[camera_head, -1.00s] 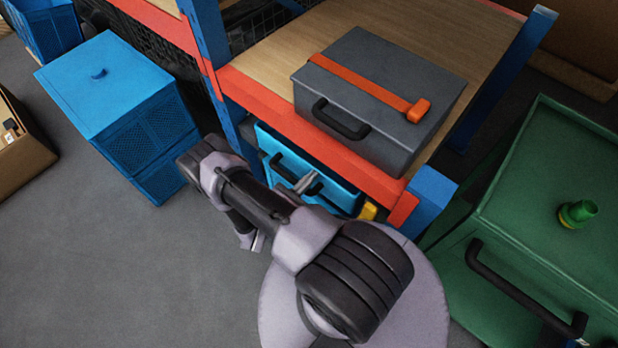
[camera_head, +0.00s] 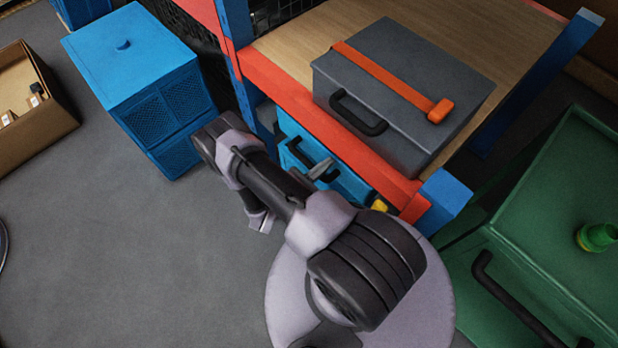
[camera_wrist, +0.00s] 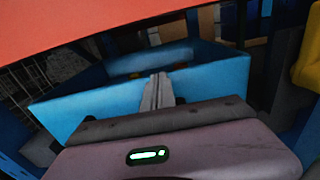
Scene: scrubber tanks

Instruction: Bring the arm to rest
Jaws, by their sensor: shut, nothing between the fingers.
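My arm is bent in front of the shelf rack in the head view. My gripper (camera_head: 320,169) is partly hidden behind my own arm, in front of a blue bin with a dark handle (camera_head: 348,186) under the shelf. In the wrist view the grey fingers (camera_wrist: 157,92) are together and empty, in front of the blue bin's wall (camera_wrist: 215,78). I cannot tell whether they touch it.
The rack's orange beam (camera_head: 330,140) is close above the gripper. A grey case with an orange strap (camera_head: 410,85) sits on the shelf. A green tank (camera_head: 560,210) stands at right, blue crates (camera_head: 140,75) at left. The grey floor (camera_head: 120,260) at lower left is clear.

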